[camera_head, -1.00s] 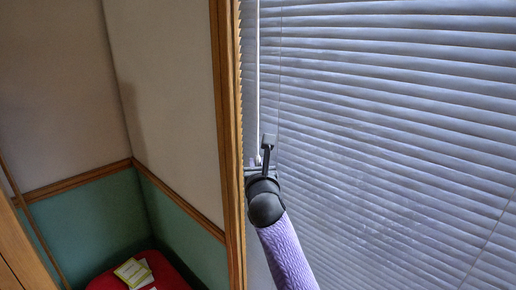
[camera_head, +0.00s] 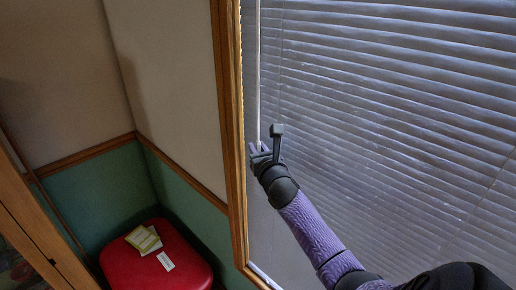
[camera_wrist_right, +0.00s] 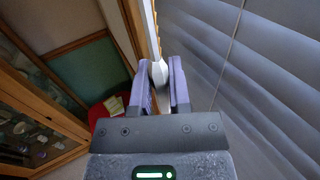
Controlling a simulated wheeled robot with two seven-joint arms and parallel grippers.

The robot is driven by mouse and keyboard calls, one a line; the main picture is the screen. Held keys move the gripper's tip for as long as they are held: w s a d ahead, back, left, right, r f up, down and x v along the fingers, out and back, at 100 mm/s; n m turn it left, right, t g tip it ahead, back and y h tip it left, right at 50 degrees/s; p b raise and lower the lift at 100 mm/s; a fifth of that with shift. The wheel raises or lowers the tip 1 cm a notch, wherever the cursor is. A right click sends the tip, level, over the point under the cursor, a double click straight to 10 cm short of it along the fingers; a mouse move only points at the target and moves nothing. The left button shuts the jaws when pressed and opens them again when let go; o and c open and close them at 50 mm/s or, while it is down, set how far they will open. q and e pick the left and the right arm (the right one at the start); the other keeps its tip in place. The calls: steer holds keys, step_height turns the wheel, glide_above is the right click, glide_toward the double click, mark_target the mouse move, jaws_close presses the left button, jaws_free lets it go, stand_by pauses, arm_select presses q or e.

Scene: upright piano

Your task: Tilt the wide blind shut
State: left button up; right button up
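The wide blind (camera_head: 400,110), with pale grey-violet horizontal slats, fills the right of the head view. The slats look steeply angled, with thin bright lines between them. Its thin white tilt wand (camera_head: 257,75) hangs near the wooden frame. My right gripper (camera_head: 258,149) is at the wand's lower end. In the right wrist view the wand's thicker end (camera_wrist_right: 159,72) sits between the two purple fingers (camera_wrist_right: 163,85), which appear closed on it. The fingers partly hide the tip. My left gripper is out of view.
The wooden window frame (camera_head: 230,130) stands just left of the wand. A red seat (camera_head: 175,258) with cards (camera_head: 145,240) on it is at the lower left. A glass-fronted wooden cabinet (camera_wrist_right: 40,110) shows left in the wrist view.

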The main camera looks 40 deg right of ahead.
steer(key=o, duration=0.4)
steer(key=shift+c, duration=0.2)
steer(key=v, duration=1)
